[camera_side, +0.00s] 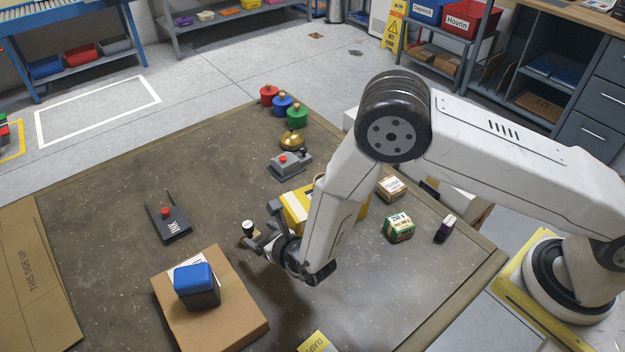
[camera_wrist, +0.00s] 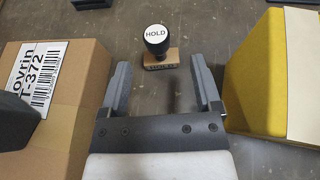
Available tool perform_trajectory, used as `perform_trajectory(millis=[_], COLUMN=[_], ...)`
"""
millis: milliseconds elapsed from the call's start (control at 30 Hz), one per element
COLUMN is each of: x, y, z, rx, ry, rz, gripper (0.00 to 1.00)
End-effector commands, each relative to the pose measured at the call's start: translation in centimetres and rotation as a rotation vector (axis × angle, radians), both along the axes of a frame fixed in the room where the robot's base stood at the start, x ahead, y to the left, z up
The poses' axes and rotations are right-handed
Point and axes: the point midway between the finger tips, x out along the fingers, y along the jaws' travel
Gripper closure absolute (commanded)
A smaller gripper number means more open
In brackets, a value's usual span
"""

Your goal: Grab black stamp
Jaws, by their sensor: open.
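The black stamp (camera_wrist: 156,43) has a black knob handle with a white disc reading HOLD on top and a wooden base. It stands upright on the table, and in the side view the stamp (camera_side: 248,229) is just beyond my gripper. My gripper (camera_wrist: 162,88) is open and empty. Its two fingers reach toward the stamp, which stands a little past the fingertips and roughly centred between them. In the side view, my gripper (camera_side: 262,232) is low over the table and my arm partly hides the area behind it.
A cardboard box (camera_wrist: 75,100) with a label is close on the left in the wrist view. A yellow box (camera_wrist: 262,80) is close on the right.

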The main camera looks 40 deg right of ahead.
Motion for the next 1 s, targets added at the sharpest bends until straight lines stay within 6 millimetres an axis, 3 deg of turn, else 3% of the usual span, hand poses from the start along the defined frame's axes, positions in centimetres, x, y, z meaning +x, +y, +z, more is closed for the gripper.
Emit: perform_trajectory(millis=[300, 767, 1000], x=[1.9, 2.8, 4.6], y=[0.2, 0.4, 0.8], z=[-0.8, -1.2, -2.0], rx=[0.0, 0.0, 0.0], ry=[0.0, 0.0, -0.001], rz=[-0.001, -0.001, -0.001], gripper=[0.19, 0.19, 0.19])
